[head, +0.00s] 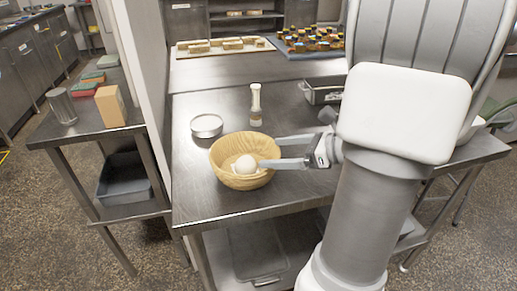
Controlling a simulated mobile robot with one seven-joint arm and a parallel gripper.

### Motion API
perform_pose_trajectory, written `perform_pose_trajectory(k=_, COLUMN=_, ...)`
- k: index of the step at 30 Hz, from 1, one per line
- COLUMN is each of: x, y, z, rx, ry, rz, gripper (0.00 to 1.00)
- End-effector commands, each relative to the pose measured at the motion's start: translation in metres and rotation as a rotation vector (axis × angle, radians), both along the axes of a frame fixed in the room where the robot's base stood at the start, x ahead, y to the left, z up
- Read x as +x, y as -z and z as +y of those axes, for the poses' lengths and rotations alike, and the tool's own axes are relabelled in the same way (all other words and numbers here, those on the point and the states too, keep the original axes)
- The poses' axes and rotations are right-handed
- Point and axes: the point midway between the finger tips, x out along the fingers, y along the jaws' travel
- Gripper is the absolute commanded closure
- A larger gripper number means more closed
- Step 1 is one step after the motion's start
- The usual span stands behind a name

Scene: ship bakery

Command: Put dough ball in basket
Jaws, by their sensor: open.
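A pale round dough ball (245,164) sits inside a round tan basket (227,179) on the steel table. The basket stands upright near the table's front left part. My gripper (268,152) comes in from the right, with its two fingers reaching over the basket's right rim. The fingers are apart. The dough ball is just left of the fingertips, and I cannot tell whether a finger touches it.
A round metal tin (207,125) and a pale bottle (255,105) stand behind the basket. A grey metal pan (322,92) is at the back right. Trays of baked goods (308,40) lie farther back. A wall edge (150,80) borders the table's left side.

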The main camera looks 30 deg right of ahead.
Motion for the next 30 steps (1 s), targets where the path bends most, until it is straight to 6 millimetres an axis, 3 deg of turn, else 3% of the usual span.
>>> perform_pose_trajectory(k=9, x=-0.027, y=-0.015, z=-0.018, rx=0.0, ry=0.0, rz=-0.002, gripper=0.0)
perform_pose_trajectory(k=26, x=-0.027, y=-0.015, z=-0.018, rx=-0.001, ry=-0.001, rz=-0.003, gripper=0.0)
perform_pose_trajectory(k=30, x=-0.027, y=-0.017, z=-0.002, rx=-0.048, ry=-0.072, rz=-0.003, gripper=0.0)
